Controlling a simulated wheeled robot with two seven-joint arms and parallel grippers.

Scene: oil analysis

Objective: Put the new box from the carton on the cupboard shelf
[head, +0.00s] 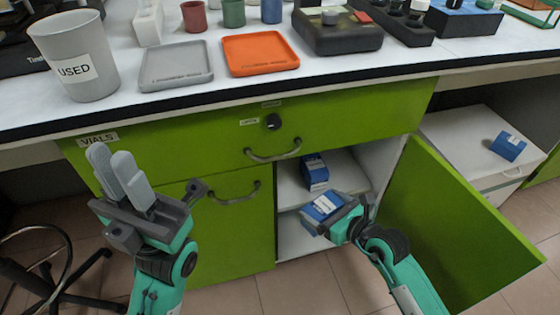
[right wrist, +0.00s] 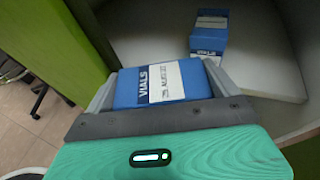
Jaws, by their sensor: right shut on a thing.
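The blue and white vials box (head: 322,207) is held in my right gripper (head: 345,218), in front of the open cupboard. In the right wrist view this held box (right wrist: 160,84) sits between the two fingers, label up. A similar blue box (head: 314,172) stands on the cupboard's upper shelf (head: 345,178); it also shows in the right wrist view (right wrist: 209,34), beyond the held box. My left gripper (head: 122,170) is empty, its fingers close together in front of the green cupboard. No carton can be clearly made out.
The green cupboard door (head: 450,225) stands open to the right of my right arm. Another blue box (head: 508,147) lies on a white surface (head: 465,140) at the right. The worktop above carries a grey USED bin (head: 78,60), an orange tray (head: 260,54) and a grey tray (head: 175,65).

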